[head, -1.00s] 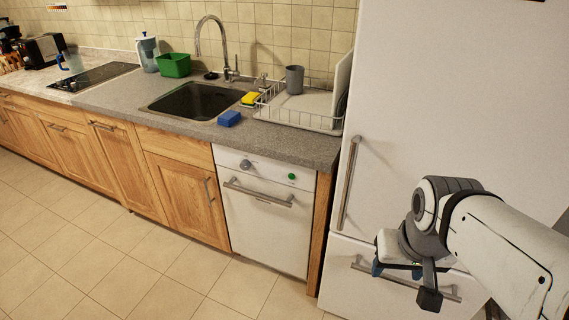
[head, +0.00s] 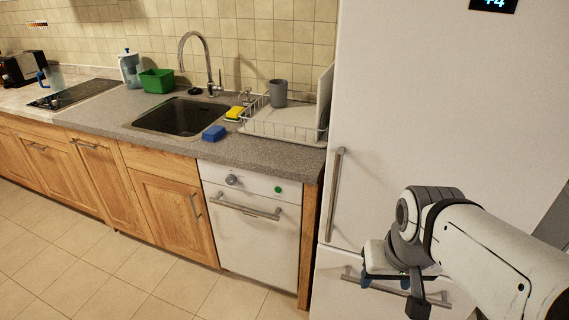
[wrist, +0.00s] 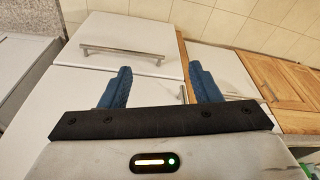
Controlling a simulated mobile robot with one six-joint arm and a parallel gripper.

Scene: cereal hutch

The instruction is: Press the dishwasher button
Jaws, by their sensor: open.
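The white dishwasher (head: 250,248) stands under the counter, left of the fridge, with its door closed. Its green round button (head: 278,189) is at the right of the top panel, and a grey knob (head: 232,180) is at the left. A bar handle (head: 246,208) runs below them. My gripper (head: 391,293) is in front of the fridge, to the right of the dishwasher and apart from it. In the wrist view my gripper (wrist: 160,88) shows two blue fingers spread apart with nothing between them. The button cannot be made out in the wrist view.
The tall white fridge (head: 420,100) with bar handles stands right of the dishwasher. Wooden cabinets (head: 172,212) run to the left. A dish rack (head: 285,128), a blue sponge (head: 214,132) and the sink (head: 180,117) are on the counter. The tiled floor (head: 130,285) in front is clear.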

